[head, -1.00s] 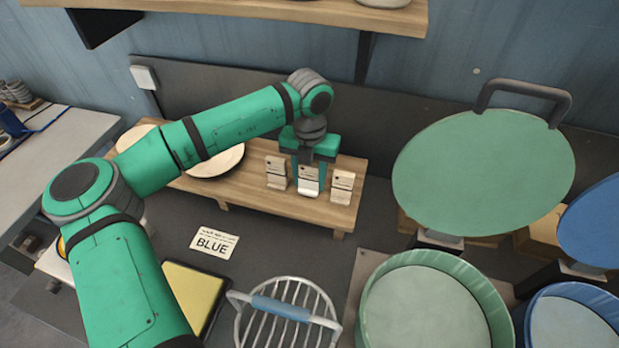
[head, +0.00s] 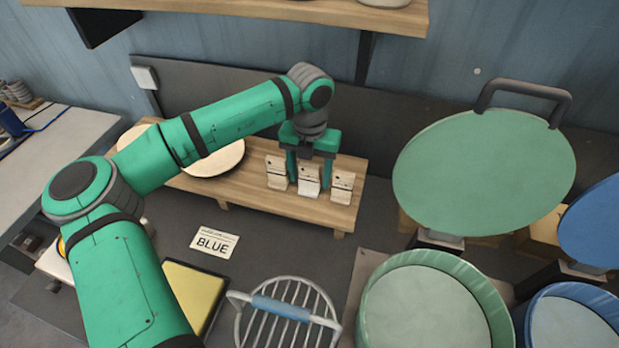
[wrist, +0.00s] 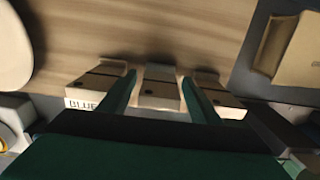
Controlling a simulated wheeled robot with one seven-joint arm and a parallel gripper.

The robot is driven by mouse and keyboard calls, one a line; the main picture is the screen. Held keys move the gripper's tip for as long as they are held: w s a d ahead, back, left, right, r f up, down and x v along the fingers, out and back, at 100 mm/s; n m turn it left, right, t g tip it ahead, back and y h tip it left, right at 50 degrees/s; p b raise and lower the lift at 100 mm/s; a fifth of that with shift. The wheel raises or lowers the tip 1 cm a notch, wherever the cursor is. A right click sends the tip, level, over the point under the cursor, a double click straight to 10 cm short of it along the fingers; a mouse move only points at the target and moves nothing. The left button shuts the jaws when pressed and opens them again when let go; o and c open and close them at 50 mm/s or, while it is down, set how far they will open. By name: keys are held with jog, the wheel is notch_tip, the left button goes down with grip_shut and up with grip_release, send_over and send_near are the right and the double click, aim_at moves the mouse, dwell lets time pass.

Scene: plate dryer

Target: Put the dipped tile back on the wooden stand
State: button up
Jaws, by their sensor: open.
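The wooden stand (head: 245,190) is against the back wall. Three small upright tiles stand in a row at its right end: a left tile (head: 276,174), a middle tile (head: 308,182) and a right tile (head: 342,184). The middle one looks whiter low down. My gripper (head: 309,170) is open around the middle tile, one finger on each side, pointing down. In the wrist view the middle tile (wrist: 160,88) sits between the spread fingers with gaps. The left tile (wrist: 95,88) and right tile (wrist: 220,95) lie just outside them.
Round plates (head: 217,160) lie on the stand's left. In front are a BLUE card (head: 214,242), a yellow pad (head: 196,292), a wire rack with a blue handle (head: 280,308) and a green tub (head: 370,312). A large green lid (head: 485,172) stands at right.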

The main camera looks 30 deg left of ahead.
aim_at(310, 165)
jog(key=shift+r, duration=3.1)
